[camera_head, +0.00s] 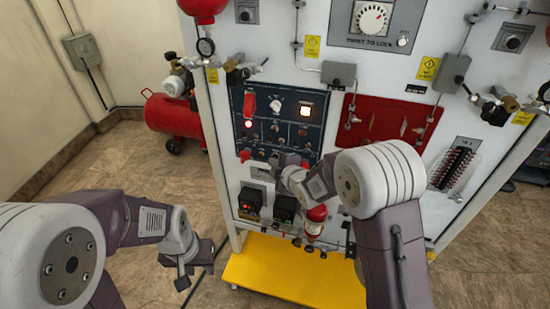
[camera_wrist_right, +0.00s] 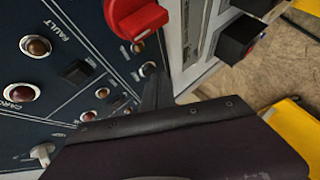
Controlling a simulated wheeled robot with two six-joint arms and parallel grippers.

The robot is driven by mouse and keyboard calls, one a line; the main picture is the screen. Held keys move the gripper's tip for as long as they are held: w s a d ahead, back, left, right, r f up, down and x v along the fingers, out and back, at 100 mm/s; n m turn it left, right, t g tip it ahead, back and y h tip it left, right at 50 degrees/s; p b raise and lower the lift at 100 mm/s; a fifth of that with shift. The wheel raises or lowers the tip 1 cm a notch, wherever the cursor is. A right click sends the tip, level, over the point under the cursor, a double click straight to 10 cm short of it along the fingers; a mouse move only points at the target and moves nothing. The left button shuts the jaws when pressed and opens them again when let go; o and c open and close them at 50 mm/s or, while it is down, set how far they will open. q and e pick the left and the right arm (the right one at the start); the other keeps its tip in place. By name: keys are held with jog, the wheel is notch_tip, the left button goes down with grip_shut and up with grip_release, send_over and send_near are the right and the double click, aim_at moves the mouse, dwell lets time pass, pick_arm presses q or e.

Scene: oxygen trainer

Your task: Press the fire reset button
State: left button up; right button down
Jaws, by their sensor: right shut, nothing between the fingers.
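The dark blue control panel (camera_head: 285,120) on the white trainer wall carries lit and unlit buttons, a knob and a red switch. In the right wrist view, the panel (camera_wrist_right: 60,75) fills the left side. My right gripper (camera_head: 275,160) is at the panel's lower edge, shut and empty. In the wrist view its fingertips (camera_wrist_right: 155,78) are close to a small round button (camera_wrist_right: 148,68); I cannot tell whether they touch. No readable label identifies the fire reset button. My left gripper (camera_head: 183,278) hangs low at left, away from the panel; its jaw opening is unclear.
A red guard or handle (camera_wrist_right: 137,17) sticks out beside my right fingertips. Two black boxes (camera_head: 268,206) and a red bottle (camera_head: 316,218) are below the panel. A yellow step (camera_head: 290,272) lies at the trainer's foot. A red compressor (camera_head: 172,118) stands left on open floor.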

jog(key=shift+w+d, duration=0.1)
jog(key=shift+w, duration=0.25)
dwell(0.7)
jog(key=shift+s, duration=0.1)
jog(key=shift+s+a+b, duration=0.25)
jog(key=shift+s+b, duration=0.2)
jog(key=shift+s, duration=0.2)
jog(key=s, duration=0.1)
jog(key=s+a+b, duration=0.1)
jog(key=s, duration=0.2)
jog(key=shift+s+a+b, duration=0.25)
jog(key=shift+s+b, duration=0.15)
dwell(0.7)
